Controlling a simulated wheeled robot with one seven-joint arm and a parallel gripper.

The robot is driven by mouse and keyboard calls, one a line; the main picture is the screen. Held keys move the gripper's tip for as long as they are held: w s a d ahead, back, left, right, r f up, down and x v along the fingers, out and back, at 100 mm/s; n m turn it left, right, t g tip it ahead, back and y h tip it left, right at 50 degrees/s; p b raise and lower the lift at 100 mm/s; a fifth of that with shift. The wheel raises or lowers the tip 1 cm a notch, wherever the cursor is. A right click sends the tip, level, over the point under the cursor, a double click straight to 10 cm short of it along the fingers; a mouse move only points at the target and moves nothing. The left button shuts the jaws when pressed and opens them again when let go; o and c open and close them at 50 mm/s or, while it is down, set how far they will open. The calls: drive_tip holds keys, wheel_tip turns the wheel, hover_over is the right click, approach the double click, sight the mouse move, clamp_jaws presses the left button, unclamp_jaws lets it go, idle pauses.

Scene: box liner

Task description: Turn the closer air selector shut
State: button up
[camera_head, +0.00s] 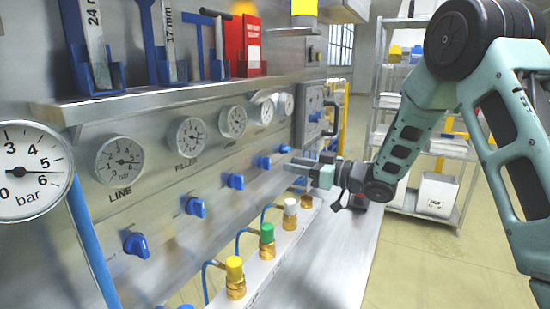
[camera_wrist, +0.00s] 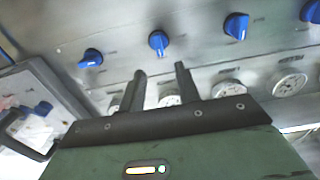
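A row of blue selector knobs runs along the steel panel below the gauges, including the near knob (camera_head: 136,245) and the fourth one (camera_head: 263,162). LINE and FILLER labels are readable; the farther labels are too small, so I cannot tell which knob is the closer's. My gripper (camera_head: 300,165) is at the panel's far end. In the wrist view its two fingers (camera_wrist: 162,82) stand apart and empty. A blue knob (camera_wrist: 158,42) shows just beyond and between the fingertips, apparently untouched. The leftmost knob (camera_wrist: 91,58) lies more sideways than this one.
A tool shelf (camera_head: 180,100) juts out above the gauges. Brass fittings with coloured caps, one green (camera_head: 267,230), and blue hoses stand on the ledge below. A panel with a dark handle (camera_wrist: 40,115) is beside the knob row. A storage rack (camera_head: 440,150) stands behind my arm.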

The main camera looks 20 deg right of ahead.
sight(270, 160)
drive_tip(key=p+x, duration=0.1)
drive_tip(key=x, duration=0.5)
drive_tip(key=shift+w+a+f, duration=0.1)
drive_tip(key=shift+w+a, duration=0.2)
clamp_jaws()
